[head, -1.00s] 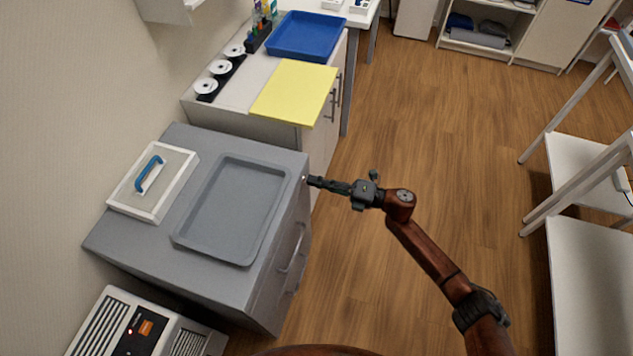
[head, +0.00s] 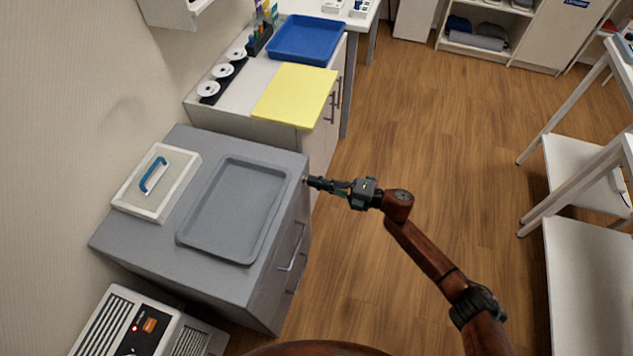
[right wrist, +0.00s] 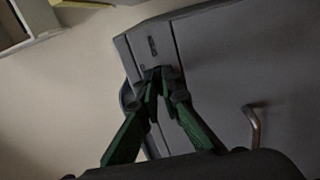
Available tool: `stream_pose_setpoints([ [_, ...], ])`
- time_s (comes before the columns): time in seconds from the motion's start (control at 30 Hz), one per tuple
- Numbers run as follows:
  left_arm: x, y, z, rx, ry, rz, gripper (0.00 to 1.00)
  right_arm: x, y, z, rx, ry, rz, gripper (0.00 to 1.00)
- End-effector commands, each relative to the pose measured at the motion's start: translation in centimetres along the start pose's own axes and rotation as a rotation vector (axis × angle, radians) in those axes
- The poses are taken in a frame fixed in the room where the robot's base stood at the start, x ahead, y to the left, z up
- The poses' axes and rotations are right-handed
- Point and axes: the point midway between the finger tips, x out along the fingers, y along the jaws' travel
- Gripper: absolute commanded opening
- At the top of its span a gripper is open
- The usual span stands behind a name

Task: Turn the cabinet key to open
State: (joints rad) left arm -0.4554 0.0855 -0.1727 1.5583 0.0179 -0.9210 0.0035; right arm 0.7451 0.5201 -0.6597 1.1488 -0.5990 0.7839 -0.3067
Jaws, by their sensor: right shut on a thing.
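The grey cabinet (head: 180,240) stands at the left in the head view, with drawer handles on its right-hand front. My right gripper (head: 316,182) is at the top far corner of that front. In the right wrist view its green fingers (right wrist: 160,78) come together at the cabinet's lock area, below a small dark label (right wrist: 152,46). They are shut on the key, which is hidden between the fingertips. The cabinet front (right wrist: 235,70) looks tilted in this view, with one bar handle (right wrist: 254,125) at the right. My left gripper is not in view.
A grey tray (head: 181,240) and a white-framed panel with a blue handle (head: 153,175) lie on the cabinet top. A white counter with a yellow board (head: 294,95) and blue tray (head: 308,40) stands behind.

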Motion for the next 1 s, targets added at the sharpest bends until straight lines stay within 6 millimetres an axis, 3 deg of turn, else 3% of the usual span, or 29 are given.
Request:
stream_pose_setpoints([
  [0.27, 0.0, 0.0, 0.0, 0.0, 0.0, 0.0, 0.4, 0.0, 0.0, 0.1, 0.001, -0.002, 0.0, 0.23],
  [0.63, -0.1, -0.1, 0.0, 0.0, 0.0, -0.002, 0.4, -0.6, -0.1, 0.1, 0.0, -0.002, -0.001, 0.23],
  [0.77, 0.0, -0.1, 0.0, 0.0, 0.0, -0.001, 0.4, -2.5, -0.1, 0.1, 0.0, -0.003, -0.002, 0.23],
  [1.0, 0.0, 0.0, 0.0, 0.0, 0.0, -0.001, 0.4, -7.6, -0.1, 0.1, 0.0, -0.004, -0.003, 0.23],
])
